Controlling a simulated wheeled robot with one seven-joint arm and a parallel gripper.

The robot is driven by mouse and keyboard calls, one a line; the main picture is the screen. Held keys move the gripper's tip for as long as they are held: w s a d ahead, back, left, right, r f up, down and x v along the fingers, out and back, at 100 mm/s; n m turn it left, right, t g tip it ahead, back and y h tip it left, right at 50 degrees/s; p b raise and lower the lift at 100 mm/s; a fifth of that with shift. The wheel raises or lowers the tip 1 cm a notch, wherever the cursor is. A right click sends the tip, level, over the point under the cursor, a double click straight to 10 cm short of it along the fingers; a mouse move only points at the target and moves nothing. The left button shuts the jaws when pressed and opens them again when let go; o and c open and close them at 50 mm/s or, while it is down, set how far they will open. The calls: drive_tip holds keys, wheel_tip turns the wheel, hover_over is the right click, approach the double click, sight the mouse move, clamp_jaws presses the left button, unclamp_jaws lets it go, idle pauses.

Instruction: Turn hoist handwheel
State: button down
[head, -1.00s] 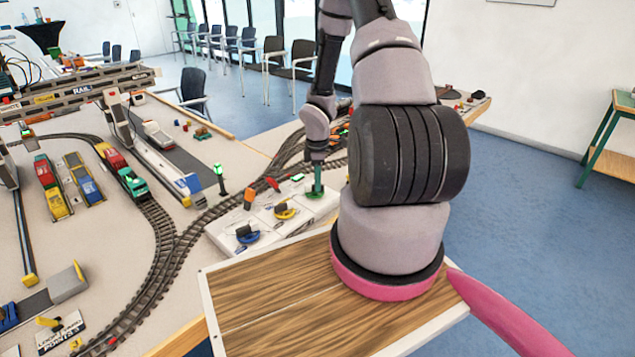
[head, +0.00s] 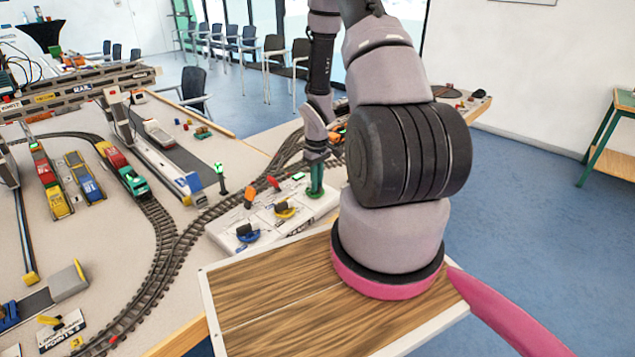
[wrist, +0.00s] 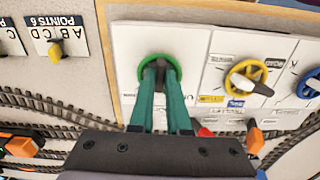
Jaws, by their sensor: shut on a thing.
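A green handwheel (wrist: 174,67) is set in a white panel (wrist: 125,40), upper middle of the wrist view. The green fingers of my gripper (wrist: 160,75) reach into its ring and are shut on it; they hide its hub and handle. In the head view my gripper (head: 316,180) points down onto the far right end of the panel (head: 240,223). A blue handwheel (head: 247,236) is at the panel's near left end in the head view.
Model track (head: 160,240) curves left of the panel. A grey gantry crane (head: 85,85) spans the far left. Small orange (head: 250,196) and red (head: 273,183) levers stand close to the handwheels. A wooden board (head: 270,300) lies in front, under my arm.

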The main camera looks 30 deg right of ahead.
drive_tip(key=shift+m, duration=1)
drive_tip(key=shift+a, duration=0.1)
drive_tip(key=c, duration=0.9)
unclamp_jaws()
wheel_tip(320, 180, up, 11)
drive_tip(key=shift+f, duration=0.1)
